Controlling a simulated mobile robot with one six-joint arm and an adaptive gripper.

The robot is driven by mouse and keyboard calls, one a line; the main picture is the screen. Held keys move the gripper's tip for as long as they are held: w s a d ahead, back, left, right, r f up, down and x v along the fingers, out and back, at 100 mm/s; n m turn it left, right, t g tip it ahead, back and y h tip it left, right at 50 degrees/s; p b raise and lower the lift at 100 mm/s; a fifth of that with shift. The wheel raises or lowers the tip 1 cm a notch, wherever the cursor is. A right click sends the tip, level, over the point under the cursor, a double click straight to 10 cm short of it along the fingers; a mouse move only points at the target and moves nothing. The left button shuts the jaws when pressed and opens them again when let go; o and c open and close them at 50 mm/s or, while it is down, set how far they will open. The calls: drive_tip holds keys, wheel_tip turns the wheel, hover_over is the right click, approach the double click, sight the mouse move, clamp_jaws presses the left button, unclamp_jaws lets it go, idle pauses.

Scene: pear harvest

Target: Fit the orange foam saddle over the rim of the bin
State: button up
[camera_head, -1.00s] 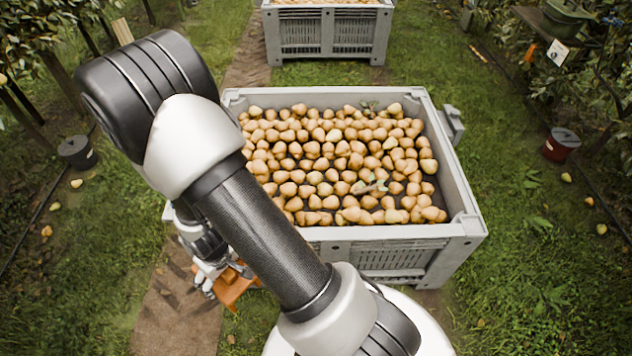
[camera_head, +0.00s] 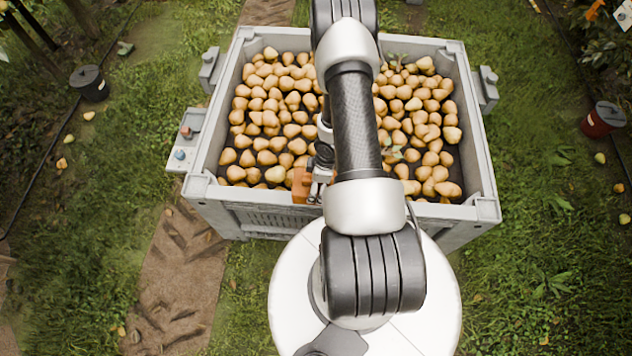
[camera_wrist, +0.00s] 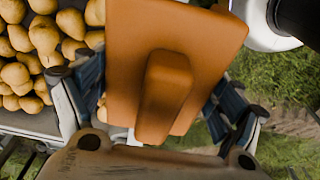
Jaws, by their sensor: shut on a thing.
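The orange foam saddle (camera_head: 301,184) is in my gripper (camera_head: 318,186), over the inner side of the bin's near rim. In the wrist view the saddle (camera_wrist: 205,35) fills the upper middle, and its raised grip block stands between the fingers of my gripper (camera_wrist: 165,90), which is shut on it. The grey bin (camera_head: 480,208) is full of pears. My arm hides part of the near rim and the middle of the load. The saddle's underside is hidden, so I cannot tell whether it touches or straddles the rim.
Pears (camera_head: 270,120) lie close beside the saddle inside the bin. A small grey tray (camera_head: 188,138) is attached at the bin's left side. A dark bucket (camera_head: 90,83) and a red bucket (camera_head: 603,119) stand on the grass. Grass to either side is mostly clear.

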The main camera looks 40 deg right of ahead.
drive_tip(key=shift+w+f+b, duration=0.1)
drive_tip(key=shift+f+b, duration=5.25)
drive_tip(key=shift+f, duration=0.7)
drive_tip(key=shift+f, duration=0.3)
drive_tip(key=o, duration=0.9)
drive_tip(key=shift+r, duration=0.1)
drive_tip(key=r, duration=0.4)
drive_tip(key=s+d+r, duration=0.1)
drive_tip(key=r, duration=0.6)
drive_tip(key=shift+s+d+r, duration=0.15)
drive_tip(key=shift+s+r, duration=0.1)
drive_tip(key=shift+r, duration=0.1)
